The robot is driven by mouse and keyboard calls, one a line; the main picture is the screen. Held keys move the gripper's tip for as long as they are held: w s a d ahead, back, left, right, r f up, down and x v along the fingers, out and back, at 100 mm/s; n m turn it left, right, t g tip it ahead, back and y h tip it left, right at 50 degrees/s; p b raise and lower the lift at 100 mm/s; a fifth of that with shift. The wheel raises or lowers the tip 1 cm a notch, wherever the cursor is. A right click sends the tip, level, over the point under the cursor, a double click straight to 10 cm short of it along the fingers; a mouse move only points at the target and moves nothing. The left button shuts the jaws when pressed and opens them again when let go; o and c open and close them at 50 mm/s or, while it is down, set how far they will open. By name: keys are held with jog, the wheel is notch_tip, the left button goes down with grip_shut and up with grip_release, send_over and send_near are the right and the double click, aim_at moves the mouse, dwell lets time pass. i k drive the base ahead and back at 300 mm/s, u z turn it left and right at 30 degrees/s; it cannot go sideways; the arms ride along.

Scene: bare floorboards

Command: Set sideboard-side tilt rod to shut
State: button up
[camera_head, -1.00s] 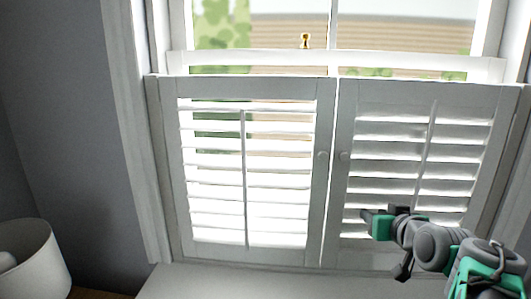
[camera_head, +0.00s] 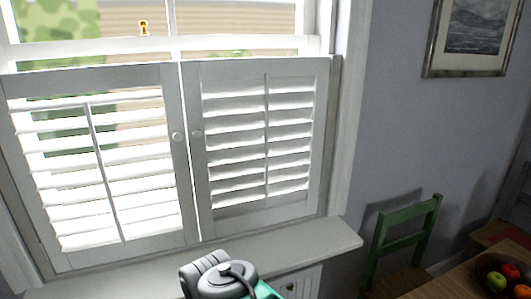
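Two white shutter panels cover the lower window. The left panel (camera_head: 176,165) has a thin upright tilt rod (camera_head: 104,175) in front of its slats, with bright light and some outdoor green between them. The right panel (camera_head: 322,130) has its own tilt rod (camera_head: 267,140) down the middle of its slats. Its slats look more tilted, with narrower bright gaps. I cannot tell from this view which panel is on the sideboard side. Part of my arm shows at the bottom edge. My gripper is out of view, and nothing touches either rod.
A white sill (camera_head: 300,245) juts out below the panels. To the right are a green chair (camera_head: 408,235) and a wooden table (camera_head: 470,285) bearing a bowl of fruit (camera_head: 508,275). A framed picture (camera_head: 475,40) hangs on the grey wall. Each panel has a small round knob.

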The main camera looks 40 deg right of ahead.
aim_at(95, 140)
jog(key=z, duration=0.95)
jog(key=i, duration=0.65)
jog(key=z, duration=0.05)
jog(key=k, duration=1.25)
jog(key=u, duration=1.05)
jog(key=i, duration=1.3)
jog(key=u, duration=0.45)
jog(key=k, duration=0.4)
jog(key=z, duration=0.1)
